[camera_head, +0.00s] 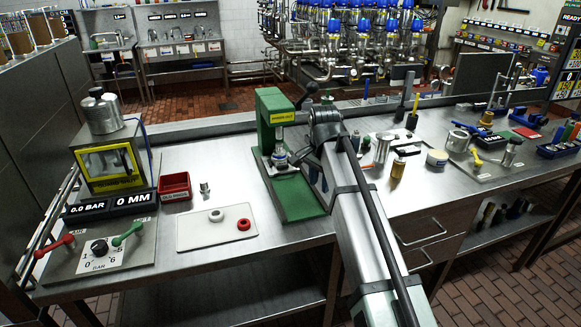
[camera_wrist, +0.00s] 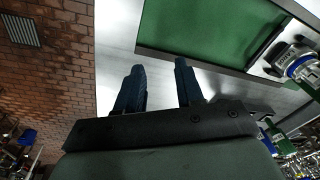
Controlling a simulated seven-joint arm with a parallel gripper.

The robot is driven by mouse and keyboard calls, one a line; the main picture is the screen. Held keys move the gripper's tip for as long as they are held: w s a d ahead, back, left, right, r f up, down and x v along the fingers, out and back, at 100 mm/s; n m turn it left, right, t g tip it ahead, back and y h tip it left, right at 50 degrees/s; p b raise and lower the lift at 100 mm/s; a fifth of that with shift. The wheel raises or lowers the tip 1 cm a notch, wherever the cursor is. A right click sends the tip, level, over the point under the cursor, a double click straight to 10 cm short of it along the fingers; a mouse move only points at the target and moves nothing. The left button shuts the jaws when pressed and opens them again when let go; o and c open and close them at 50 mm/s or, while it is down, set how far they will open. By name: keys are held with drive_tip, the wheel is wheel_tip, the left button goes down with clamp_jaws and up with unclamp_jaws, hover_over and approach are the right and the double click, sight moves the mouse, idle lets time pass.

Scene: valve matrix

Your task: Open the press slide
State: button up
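A green press (camera_head: 270,125) with a yellow label stands on the bench at the middle, with a flat green base (camera_head: 298,198) and a silver ram or slide part (camera_head: 280,158). Its base (camera_wrist: 205,30) also shows at the top of the wrist view, with metal and blue parts (camera_wrist: 300,65) at the right. A second, yellow-framed press unit (camera_head: 108,165) stands at the left. I cannot tell which carries the slide. My gripper (camera_wrist: 158,72) is open, its two dark fingers apart with nothing between them. In the head view, my gripper (camera_head: 314,172) is just right of the green press.
A white tray (camera_head: 216,238) with a white ring and a red ring lies left of the green base. A red bin (camera_head: 175,186) and a small metal part (camera_head: 204,189) are behind it. A control panel (camera_head: 98,250) with red and green levers is at front left. Bottles stand to the right.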

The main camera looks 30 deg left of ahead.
sight(291, 172)
drive_tip(key=w+a+r+m+y, duration=0.1)
drive_tip(key=w+a+r+m, duration=0.2)
drive_tip(key=a+r, duration=0.25)
drive_tip(key=w+a+r+m, duration=0.2)
drive_tip(key=w+a+r, duration=0.2)
drive_tip(key=a, duration=0.3)
drive_tip(key=f, duration=0.4)
drive_tip(key=w+a+f, duration=0.1)
drive_tip(key=f, duration=0.9)
drive_tip(key=shift+w+a, duration=0.2)
drive_tip(key=shift+w, duration=0.1)
drive_tip(key=shift+c, duration=0.5)
drive_tip(key=shift+r, duration=0.1)
clamp_jaws()
